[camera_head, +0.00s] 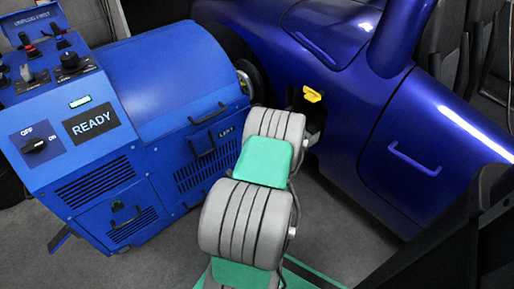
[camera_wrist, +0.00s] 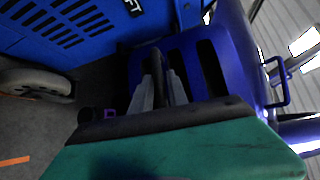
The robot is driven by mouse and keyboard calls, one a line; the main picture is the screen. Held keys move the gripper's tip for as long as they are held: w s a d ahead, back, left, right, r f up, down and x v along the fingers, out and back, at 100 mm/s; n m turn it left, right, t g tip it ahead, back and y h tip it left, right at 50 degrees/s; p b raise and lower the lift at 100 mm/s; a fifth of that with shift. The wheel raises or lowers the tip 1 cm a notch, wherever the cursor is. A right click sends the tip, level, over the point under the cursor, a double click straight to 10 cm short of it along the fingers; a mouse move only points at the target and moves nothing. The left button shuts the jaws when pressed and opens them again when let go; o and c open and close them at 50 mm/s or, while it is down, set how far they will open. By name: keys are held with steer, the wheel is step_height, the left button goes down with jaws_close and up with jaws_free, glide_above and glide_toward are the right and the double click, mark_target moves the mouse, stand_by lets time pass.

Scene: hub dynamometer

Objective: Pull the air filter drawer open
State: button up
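The blue dynamometer cabinet (camera_head: 165,105) stands at the left in the head view. A low front panel with slots and a black handle (camera_head: 132,222) looks like the air filter drawer (camera_head: 92,214). It appears flush with the cabinet front. My gripper is mostly hidden behind my arm in the head view, to the right of the cabinet and away from this drawer. In the wrist view my gripper (camera_wrist: 162,88) shows two grey fingers close together near a dark blue slotted surface (camera_wrist: 205,60). I cannot tell whether a gap is left between them. The drawer handle is not identifiable there.
A blue car (camera_head: 350,120) with a door handle (camera_head: 413,160) stands close on the right. A yellow part (camera_head: 312,95) sits on its side. Grey floor (camera_head: 170,262) is clear before the cabinet. The wrist view shows a caster wheel (camera_wrist: 38,82).

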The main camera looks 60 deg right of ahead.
steer(key=shift+o, duration=1.3)
steer(key=f+b+v, duration=0.1)
steer(key=v, duration=0.6)
steer(key=shift+s+a+r+b, duration=0.2)
steer(key=shift+a+r+b, duration=0.15)
steer(key=shift+r, duration=0.1)
